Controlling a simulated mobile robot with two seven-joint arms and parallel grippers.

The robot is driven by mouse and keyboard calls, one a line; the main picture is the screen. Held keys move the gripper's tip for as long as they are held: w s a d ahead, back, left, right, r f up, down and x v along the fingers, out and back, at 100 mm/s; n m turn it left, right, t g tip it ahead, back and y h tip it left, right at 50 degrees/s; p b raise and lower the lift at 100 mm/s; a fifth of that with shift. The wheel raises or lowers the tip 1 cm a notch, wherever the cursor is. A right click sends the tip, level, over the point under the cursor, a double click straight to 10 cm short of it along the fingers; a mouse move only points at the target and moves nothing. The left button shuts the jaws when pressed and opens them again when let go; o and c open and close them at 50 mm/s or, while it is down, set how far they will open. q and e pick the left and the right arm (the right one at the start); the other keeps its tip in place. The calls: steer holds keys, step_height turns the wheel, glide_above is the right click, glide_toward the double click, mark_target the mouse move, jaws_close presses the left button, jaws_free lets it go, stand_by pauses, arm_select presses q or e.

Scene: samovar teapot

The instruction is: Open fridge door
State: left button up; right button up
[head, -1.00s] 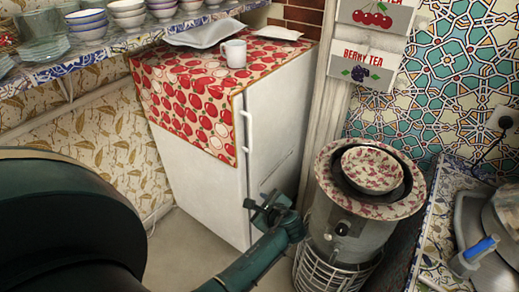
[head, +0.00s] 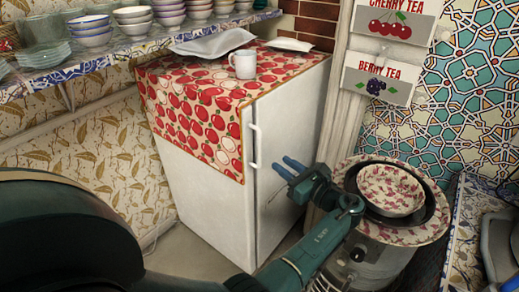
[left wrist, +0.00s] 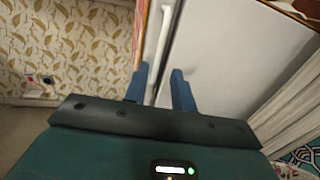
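The white fridge (head: 205,195) stands against the wall, its door (head: 290,130) closed. A white vertical bar handle (head: 254,147) is at the door's left edge. In the left wrist view the handle (left wrist: 165,30) lies ahead, roughly in line with the gap between the fingers. My left gripper (head: 281,165) is open and empty, its blue fingers pointing at the fridge a little right of the handle's lower end in the head view. The open fingers also show in the left wrist view (left wrist: 160,80). I cannot tell whether they touch the door. My right gripper is not in view.
An apple-print cloth (head: 205,110) with a white mug (head: 242,65) covers the fridge top. A shelf of bowls (head: 90,30) is at upper left. A metal samovar-like stand with a floral bowl (head: 390,190) stands close right of my left arm.

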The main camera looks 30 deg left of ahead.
arm_select(q)
steer(key=b, duration=0.2)
glide_above(260, 165)
steer(key=shift+w+a, duration=0.25)
jaws_close()
stand_by(0.4)
